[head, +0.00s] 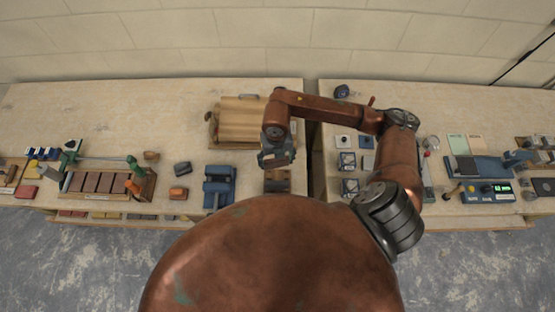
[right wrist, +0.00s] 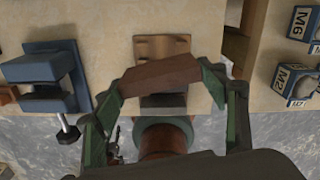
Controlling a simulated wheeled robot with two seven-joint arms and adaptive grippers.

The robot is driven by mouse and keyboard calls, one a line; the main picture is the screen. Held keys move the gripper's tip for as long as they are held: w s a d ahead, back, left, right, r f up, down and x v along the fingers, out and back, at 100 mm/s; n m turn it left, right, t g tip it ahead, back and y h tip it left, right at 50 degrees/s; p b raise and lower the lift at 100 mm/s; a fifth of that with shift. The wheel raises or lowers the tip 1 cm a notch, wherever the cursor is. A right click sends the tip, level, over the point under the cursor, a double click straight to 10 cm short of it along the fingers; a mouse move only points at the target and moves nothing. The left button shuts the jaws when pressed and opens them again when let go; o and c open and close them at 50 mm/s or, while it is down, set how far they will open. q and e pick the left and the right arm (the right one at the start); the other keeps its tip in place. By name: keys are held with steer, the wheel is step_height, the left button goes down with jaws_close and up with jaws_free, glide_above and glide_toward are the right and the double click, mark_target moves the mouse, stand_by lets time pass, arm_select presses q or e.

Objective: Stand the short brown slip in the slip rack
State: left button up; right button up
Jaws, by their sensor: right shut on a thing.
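My right gripper (right wrist: 165,85) is shut on a short brown slip (right wrist: 158,74), which lies crosswise between its two green fingers, slightly tilted in the right wrist view. In the head view the right gripper (head: 276,158) is over the table near its front edge, and the slip cannot be made out there. A small brown wooden rack (right wrist: 160,45), which looks like the slip rack, is just beyond and below the slip, partly hidden by it. The rack also shows in the head view (head: 277,182). I cannot tell whether slip and rack touch. My left gripper is not in view.
A blue vise (right wrist: 42,75) stands left of the rack. Blue-grey labelled blocks (right wrist: 298,82) sit across the gap between the tables, to the right. A tray of brown blocks (head: 95,183) is far left.

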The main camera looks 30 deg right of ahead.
mark_target(278, 167)
steer(key=shift+s+d+f+m, duration=0.1)
steer(key=shift+s+m, duration=0.05)
steer(key=shift+m, duration=0.95)
steer(key=shift+f+m, duration=0.15)
steer(key=shift+m, duration=0.15)
steer(key=shift+f+b, duration=1.3)
steer(key=shift+f, duration=0.9)
steer(key=shift+f, duration=0.15)
steer(key=shift+f+b, duration=1)
steer(key=shift+f, duration=0.05)
steer(key=shift+f+b, duration=0.7)
steer(key=shift+f, duration=0.2)
